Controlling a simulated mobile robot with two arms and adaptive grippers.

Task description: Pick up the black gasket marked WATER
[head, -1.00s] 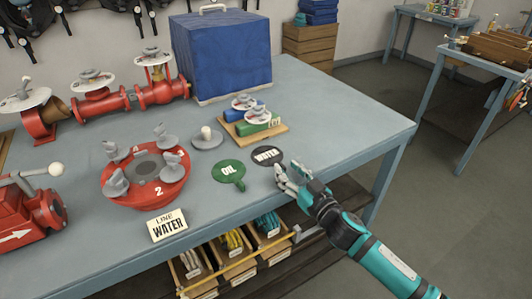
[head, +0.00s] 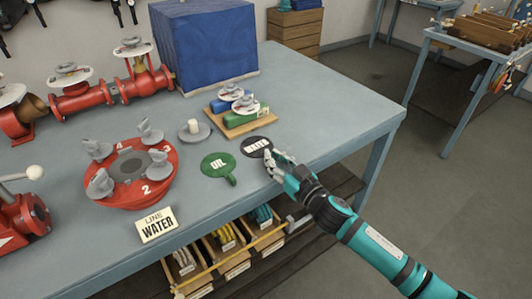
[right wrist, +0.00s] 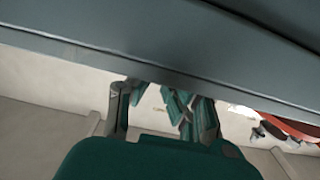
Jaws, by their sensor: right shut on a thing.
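The black gasket marked WATER (head: 257,145) is at the front right of the blue-grey table (head: 330,105), to the right of the green gasket marked OIL (head: 217,163). Its white label looks foreshortened, so its face seems tilted; I cannot tell whether it is clear of the tabletop. My right gripper (head: 271,166) is shut at its near edge, where the fingers hide the gripped part. In the right wrist view my right gripper (right wrist: 165,105) shows below the table edge, and the gasket cannot be made out. My left gripper is not in view.
A small wooden board with valves (head: 236,124) and a grey disc (head: 195,132) stand behind the gaskets. A red numbered ring (head: 130,195) and a LINE WATER sign (head: 156,225) are at left. A blue box (head: 205,50) stands behind. The table's right end is clear.

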